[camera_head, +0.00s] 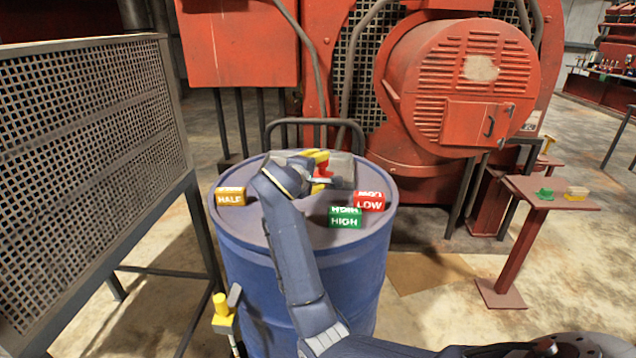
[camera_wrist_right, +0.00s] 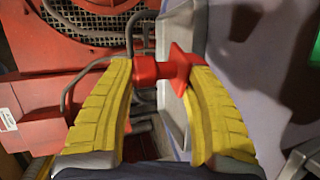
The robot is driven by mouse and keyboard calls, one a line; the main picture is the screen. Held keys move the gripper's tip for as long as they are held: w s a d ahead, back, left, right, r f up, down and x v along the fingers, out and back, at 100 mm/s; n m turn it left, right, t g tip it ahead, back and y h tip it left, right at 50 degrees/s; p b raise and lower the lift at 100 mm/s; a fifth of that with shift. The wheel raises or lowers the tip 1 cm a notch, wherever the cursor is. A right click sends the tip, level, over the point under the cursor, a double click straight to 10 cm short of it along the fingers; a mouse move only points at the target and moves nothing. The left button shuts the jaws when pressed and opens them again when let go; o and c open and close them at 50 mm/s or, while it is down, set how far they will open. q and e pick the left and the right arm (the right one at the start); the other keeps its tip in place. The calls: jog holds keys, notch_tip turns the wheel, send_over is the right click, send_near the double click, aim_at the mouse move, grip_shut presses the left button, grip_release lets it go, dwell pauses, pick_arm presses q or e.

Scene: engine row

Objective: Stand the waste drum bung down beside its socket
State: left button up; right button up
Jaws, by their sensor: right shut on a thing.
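The red bung (camera_wrist_right: 160,72) is a small spool-like piece with a wider flange on its right in the right wrist view. It lies sideways in that picture between the yellow fingers of my right gripper (camera_wrist_right: 160,78), which is shut on it. In the head view my right gripper (camera_head: 321,167) is over the far part of the blue drum (camera_head: 300,262), at the left side of a grey, box-like holder (camera_head: 342,168). The bung shows there as a red patch (camera_head: 323,171), partly covered by the fingers. I cannot make out the socket. My left gripper is not in view.
On the drum top lie an orange HALF block (camera_head: 230,196), a red LOW block (camera_head: 369,203) and a green HIGH block (camera_head: 345,220). A mesh guard (camera_head: 85,150) stands left. Red machinery (camera_head: 460,85) is behind. A small red table (camera_head: 552,192) stands right.

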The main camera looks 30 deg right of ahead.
jog(key=shift+f, duration=2)
jog(key=o, duration=1)
jog(key=shift+f, duration=0.1)
jog(key=shift+r, duration=0.2)
jog(key=shift+v, duration=3.75)
